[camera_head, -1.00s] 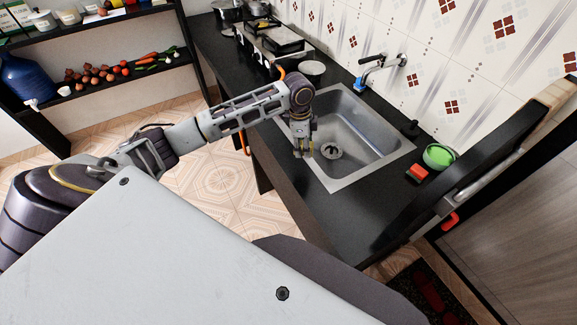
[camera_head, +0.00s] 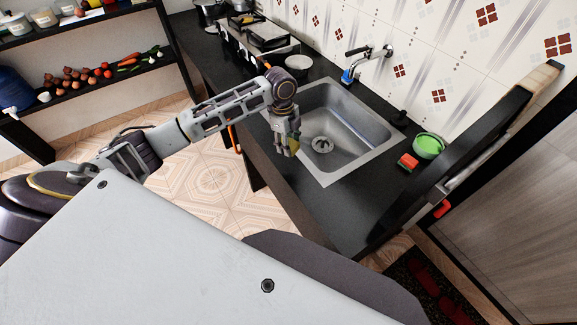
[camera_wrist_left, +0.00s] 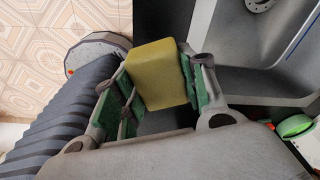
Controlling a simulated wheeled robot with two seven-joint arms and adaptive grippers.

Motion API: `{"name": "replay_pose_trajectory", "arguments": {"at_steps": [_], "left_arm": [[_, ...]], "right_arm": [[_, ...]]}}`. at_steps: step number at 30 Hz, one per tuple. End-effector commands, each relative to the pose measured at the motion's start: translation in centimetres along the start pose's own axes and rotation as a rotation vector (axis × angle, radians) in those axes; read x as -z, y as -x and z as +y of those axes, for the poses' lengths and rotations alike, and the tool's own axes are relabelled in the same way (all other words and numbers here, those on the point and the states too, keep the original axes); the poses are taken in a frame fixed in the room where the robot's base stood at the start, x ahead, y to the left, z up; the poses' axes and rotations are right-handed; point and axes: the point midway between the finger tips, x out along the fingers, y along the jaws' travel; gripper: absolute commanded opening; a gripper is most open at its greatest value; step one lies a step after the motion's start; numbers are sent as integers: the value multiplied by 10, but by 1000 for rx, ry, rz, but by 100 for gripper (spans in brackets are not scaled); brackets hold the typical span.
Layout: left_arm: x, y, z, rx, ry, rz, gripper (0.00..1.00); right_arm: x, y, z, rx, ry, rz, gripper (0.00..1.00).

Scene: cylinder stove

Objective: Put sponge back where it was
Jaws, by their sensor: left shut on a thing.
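A yellow-green sponge (camera_wrist_left: 158,74) is between the fingers of my left gripper (camera_wrist_left: 158,92) in the left wrist view. The gripper is shut on it, with the green finger pads at its sides. In the head view my left gripper (camera_head: 287,150) is over the left rim of the sink (camera_head: 325,178). Only a little of the sponge (camera_head: 293,147) shows there between the fingers. My right gripper is not in view.
A stove (camera_head: 255,38) is at the back left. The counter front is clear.

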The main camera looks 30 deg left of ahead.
Motion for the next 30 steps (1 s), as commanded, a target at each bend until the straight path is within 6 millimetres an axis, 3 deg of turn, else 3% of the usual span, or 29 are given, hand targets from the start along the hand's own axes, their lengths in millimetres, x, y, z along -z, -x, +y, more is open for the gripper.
{"name": "replay_pose_trajectory", "arguments": {"at_steps": [16, 30], "left_arm": [[0, -5, 0, -2, -10, 1, 16], [-7, -58, 0, -1, -9, 1, 16]], "right_arm": [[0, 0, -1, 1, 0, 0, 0], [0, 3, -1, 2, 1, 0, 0]]}}
